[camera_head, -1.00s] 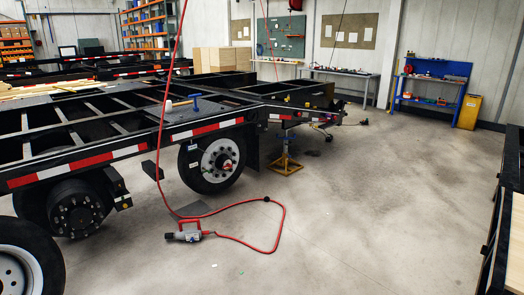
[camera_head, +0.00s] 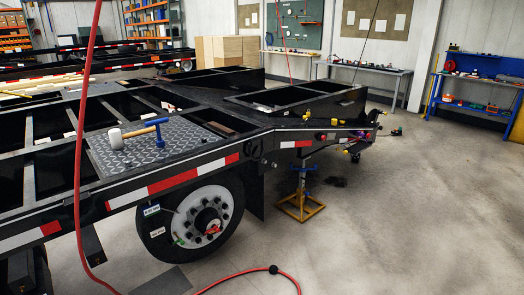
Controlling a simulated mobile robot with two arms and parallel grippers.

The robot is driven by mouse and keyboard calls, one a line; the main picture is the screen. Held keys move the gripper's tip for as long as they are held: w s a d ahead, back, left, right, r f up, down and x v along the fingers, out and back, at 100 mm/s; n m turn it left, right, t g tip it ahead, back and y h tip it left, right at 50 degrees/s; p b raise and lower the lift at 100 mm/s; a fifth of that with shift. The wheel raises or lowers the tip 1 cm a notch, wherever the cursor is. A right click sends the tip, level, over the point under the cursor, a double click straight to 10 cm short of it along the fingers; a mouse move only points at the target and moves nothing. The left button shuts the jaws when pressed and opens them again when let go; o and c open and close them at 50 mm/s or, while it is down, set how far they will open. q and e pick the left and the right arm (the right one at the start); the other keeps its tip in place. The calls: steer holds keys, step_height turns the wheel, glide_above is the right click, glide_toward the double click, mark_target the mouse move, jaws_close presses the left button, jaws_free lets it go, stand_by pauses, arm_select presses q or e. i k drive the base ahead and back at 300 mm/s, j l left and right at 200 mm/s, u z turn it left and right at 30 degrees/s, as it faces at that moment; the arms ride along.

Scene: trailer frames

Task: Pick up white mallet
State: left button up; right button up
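The white mallet (camera_head: 116,138) lies on the dark diamond-plate panel (camera_head: 180,150) on top of the trailer frame. Its white head is at the left end and a light wooden handle runs to the right. A blue hammer-like tool (camera_head: 157,128) is at the right end of that handle; whether the two touch or overlap, I cannot tell. Neither of my grippers shows in the view.
The black trailer frame (camera_head: 255,139) with its wheel (camera_head: 207,222) fills the left and middle. A red hose (camera_head: 80,170) hangs in front of it at the left. A yellow stand (camera_head: 300,204) is under the frame's front. The floor at right is clear.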

mark_target(116, 138)
steer(key=i+u, duration=0.2)
steer(key=i, duration=0.3)
steer(key=i+l+u, duration=0.2)
steer(key=i, duration=0.25)
steer(key=i+l+u, duration=0.15)
steer(key=i, duration=0.35)
steer(key=i+l+u, duration=0.2)
steer(key=i+l, duration=0.15)
steer(key=i, duration=0.1)
